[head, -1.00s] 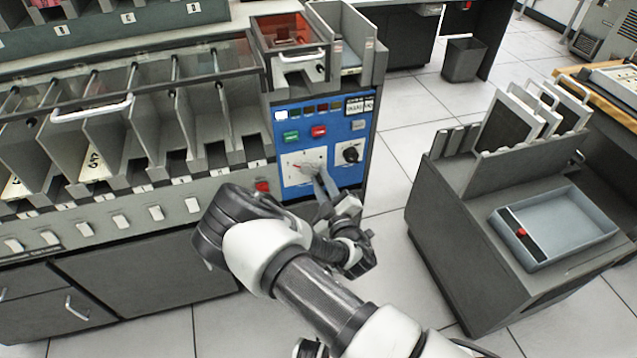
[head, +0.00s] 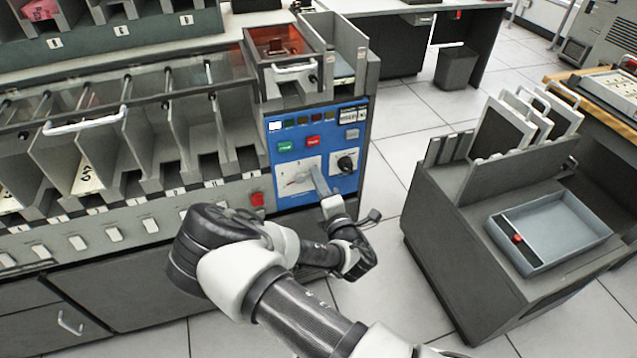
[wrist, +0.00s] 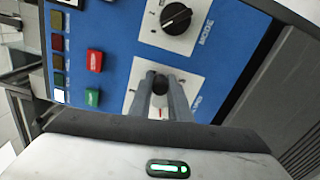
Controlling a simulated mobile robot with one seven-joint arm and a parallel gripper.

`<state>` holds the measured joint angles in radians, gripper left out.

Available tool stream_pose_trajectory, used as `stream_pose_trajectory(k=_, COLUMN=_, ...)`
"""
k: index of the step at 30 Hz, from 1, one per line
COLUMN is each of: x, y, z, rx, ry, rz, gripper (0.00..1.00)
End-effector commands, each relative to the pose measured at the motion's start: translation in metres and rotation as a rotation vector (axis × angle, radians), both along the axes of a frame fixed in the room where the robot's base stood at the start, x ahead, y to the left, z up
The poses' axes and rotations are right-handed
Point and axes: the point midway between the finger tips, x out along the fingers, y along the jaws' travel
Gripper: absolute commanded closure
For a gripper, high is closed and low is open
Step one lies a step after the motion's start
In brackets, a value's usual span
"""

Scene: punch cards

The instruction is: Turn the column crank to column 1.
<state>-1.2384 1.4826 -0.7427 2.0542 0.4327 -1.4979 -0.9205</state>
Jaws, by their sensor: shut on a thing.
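The column crank's white dial plate (head: 284,182) is on the lower left of the blue control panel, with a small red mark near its middle. My gripper (head: 315,168) reaches it from the front, its fingertips at the plate's right side. In the wrist view, my gripper (wrist: 160,92) is shut on the crank's dark knob (wrist: 160,82), which sits between the two fingers. The dial plate (wrist: 190,84) shows on both sides of the fingers. The fingers hide much of the crank arm and part of the scale, and the column numbers are too small to read.
A black mode knob (head: 346,163) is right beside the dial. Green (head: 284,147) and red (head: 312,142) buttons are above it, and another red button (head: 257,199) is at lower left. A grey cart (head: 430,240) with a blue-grey tray (head: 590,243) stands to the right.

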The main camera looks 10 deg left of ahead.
Motion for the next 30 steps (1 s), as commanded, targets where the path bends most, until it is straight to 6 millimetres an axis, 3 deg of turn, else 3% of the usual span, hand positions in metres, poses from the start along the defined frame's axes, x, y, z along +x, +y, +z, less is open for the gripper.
stream_pose_trajectory(k=12, x=-0.0016, y=0.0007, z=0.0073, rx=-0.170, ry=-0.103, rz=-0.004, gripper=1.00)
stream_pose_trajectory(k=29, x=-0.0017, y=0.0010, z=0.0088, rx=-0.195, ry=-0.118, rz=-0.005, gripper=1.00)
stream_pose_trajectory(k=30, x=-0.0017, y=0.0011, z=0.0088, rx=-0.195, ry=-0.118, rz=-0.005, gripper=0.80)
